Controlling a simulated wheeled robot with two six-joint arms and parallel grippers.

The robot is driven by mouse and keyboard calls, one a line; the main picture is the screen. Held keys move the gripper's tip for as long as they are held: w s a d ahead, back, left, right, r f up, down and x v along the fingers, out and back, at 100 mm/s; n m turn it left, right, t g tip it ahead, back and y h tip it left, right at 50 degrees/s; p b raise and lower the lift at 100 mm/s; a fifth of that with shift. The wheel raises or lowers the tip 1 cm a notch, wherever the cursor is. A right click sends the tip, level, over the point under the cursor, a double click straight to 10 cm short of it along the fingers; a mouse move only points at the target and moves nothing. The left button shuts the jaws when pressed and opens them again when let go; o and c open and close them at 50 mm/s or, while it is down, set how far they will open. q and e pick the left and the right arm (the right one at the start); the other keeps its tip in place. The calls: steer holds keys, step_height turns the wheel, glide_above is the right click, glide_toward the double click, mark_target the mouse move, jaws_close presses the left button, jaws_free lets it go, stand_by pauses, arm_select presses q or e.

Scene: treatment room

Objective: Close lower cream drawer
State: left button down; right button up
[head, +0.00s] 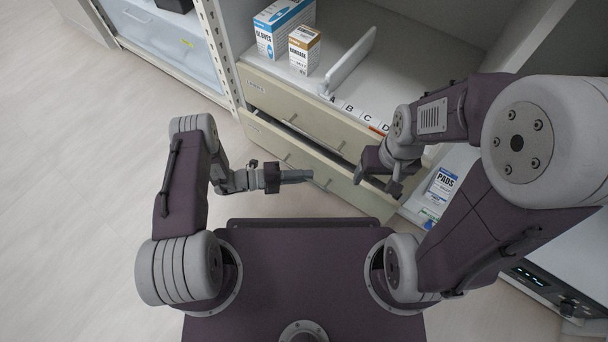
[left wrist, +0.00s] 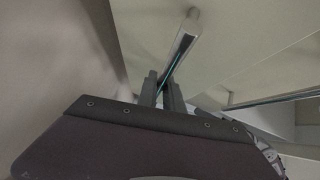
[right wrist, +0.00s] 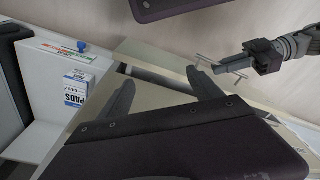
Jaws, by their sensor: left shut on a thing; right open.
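The lower cream drawer (head: 262,138) is pulled out a little, with a dark gap along its top below the upper cream drawer (head: 268,97). My left gripper (head: 305,176) is at the front of the lower drawer. In the left wrist view my left gripper (left wrist: 161,92) is shut on the lower drawer's bar handle (left wrist: 186,38). My right gripper (head: 376,184) is open over the right end of the lower drawer. In the right wrist view its spread fingers (right wrist: 164,92) show nothing between them but the drawer behind.
A glove box (head: 283,25), a bandage box (head: 304,50) and a white divider (head: 349,60) stand on the shelf above the drawers. A pads box (head: 443,184) is at the right. A shelf post (head: 217,45) stands left of the cabinet. The floor at left is clear.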

mark_target(311, 168)
arm_select(q)
steer(key=w+d, duration=0.2)
steer(key=w, duration=0.1)
steer(key=shift+d+f, duration=0.1)
steer(key=shift+w+d, duration=0.2)
steer(key=shift+w, duration=0.25)
steer(key=c, duration=1.5)
jaws_free()
